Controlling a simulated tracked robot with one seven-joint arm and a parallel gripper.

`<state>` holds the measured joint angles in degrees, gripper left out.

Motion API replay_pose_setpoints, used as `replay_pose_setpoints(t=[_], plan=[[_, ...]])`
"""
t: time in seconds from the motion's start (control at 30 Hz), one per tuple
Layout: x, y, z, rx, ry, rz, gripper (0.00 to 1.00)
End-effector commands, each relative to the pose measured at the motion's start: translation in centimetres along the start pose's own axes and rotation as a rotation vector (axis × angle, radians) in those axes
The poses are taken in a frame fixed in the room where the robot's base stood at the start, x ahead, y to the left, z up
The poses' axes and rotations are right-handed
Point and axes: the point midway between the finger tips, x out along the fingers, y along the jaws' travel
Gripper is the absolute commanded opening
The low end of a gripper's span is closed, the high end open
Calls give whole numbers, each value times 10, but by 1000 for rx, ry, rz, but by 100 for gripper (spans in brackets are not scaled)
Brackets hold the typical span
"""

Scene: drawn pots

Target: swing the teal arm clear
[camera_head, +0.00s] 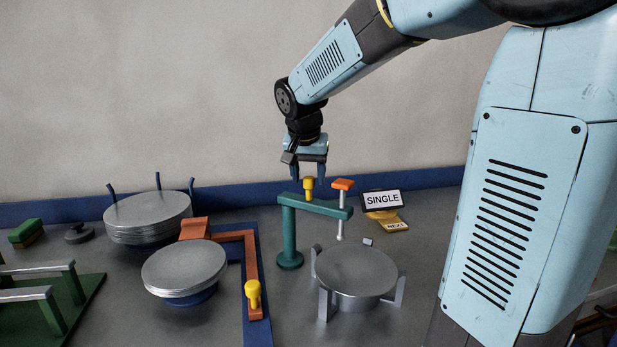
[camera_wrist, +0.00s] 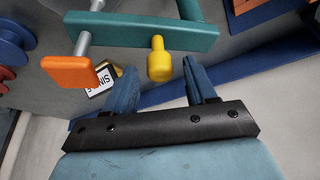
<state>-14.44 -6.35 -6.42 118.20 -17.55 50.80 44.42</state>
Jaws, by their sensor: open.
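The teal arm (camera_head: 326,208) reaches right from the top of a teal post (camera_head: 289,235), its free end beside the round grey plate (camera_head: 356,270) on a clawed stand. A yellow knob (camera_head: 308,190) stands upright on the arm. An orange-capped pin (camera_head: 342,185) with a pale rod hangs at the arm's outer end. My gripper (camera_head: 308,176) points down over the knob, its fingers open. In the wrist view the yellow knob (camera_wrist: 158,62) appears between the open fingertips (camera_wrist: 160,72), with the teal arm (camera_wrist: 140,32) beyond; contact cannot be told.
A "SINGLE" sign (camera_head: 382,199) stands right of the arm. An orange bracket (camera_head: 250,270) with a yellow knob lies left, by a stack of round plates (camera_head: 184,267). Another plate stack (camera_head: 148,214) and a green rack (camera_head: 60,308) are farther left.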

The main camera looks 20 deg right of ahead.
Motion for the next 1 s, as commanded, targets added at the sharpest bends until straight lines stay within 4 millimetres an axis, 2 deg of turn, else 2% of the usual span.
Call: replay_pose_setpoints(t=[0.13,0.43,1.0], plan=[[8,0,0,0,0,0,56],[9,0,0,0,1,-1,56],[9,0,0,0,1,-1,1]])
